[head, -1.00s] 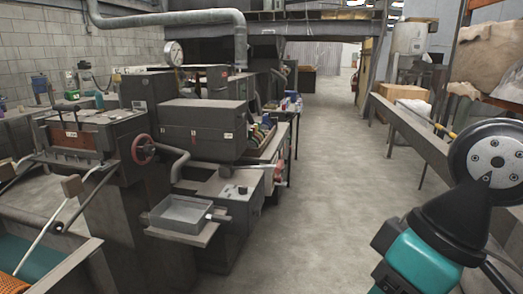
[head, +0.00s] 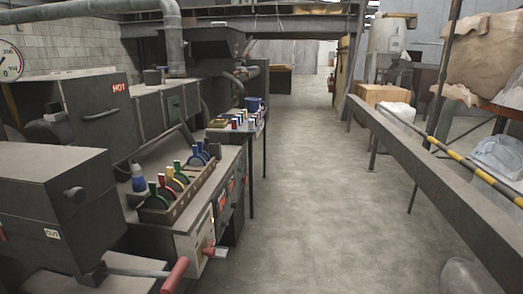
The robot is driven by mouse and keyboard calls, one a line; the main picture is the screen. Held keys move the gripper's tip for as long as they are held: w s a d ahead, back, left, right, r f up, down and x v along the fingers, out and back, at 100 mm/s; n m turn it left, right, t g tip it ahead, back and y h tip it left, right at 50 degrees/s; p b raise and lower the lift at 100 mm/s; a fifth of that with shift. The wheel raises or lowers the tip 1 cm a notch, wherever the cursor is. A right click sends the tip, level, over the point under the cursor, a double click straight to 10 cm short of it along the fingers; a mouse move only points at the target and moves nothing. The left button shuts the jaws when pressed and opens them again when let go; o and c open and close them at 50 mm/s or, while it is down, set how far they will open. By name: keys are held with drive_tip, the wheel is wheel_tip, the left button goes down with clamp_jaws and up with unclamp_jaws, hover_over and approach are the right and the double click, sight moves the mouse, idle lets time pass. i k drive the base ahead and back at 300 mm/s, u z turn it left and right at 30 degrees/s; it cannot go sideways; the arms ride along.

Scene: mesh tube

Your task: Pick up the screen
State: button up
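I cannot make out a screen for certain in the head view. My gripper is not in view. A grey rounded shape (head: 465,277) at the bottom right edge may be part of my own arm; I cannot tell. A wooden rack (head: 190,195) on the bench at the left holds several coloured ring-shaped pieces with upright handles, in green, yellow, red and blue. Farther back, a small table (head: 245,130) carries small coloured items and a blue container (head: 253,103).
Dark machines (head: 50,205) line the left, with a red-handled lever (head: 174,275) jutting toward the aisle. The concrete aisle (head: 300,200) is clear. A long grey rail (head: 440,180) runs along the right. Cardboard boxes (head: 385,95) stand behind it.

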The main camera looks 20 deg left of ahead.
sight(204, 155)
drive_tip(key=u, duration=0.05)
drive_tip(key=i, duration=1.5)
drive_tip(key=u, duration=0.9)
drive_tip(key=i, duration=0.85)
drive_tip(key=u, duration=1.5)
drive_tip(key=i, duration=0.5)
drive_tip(key=u, duration=0.3)
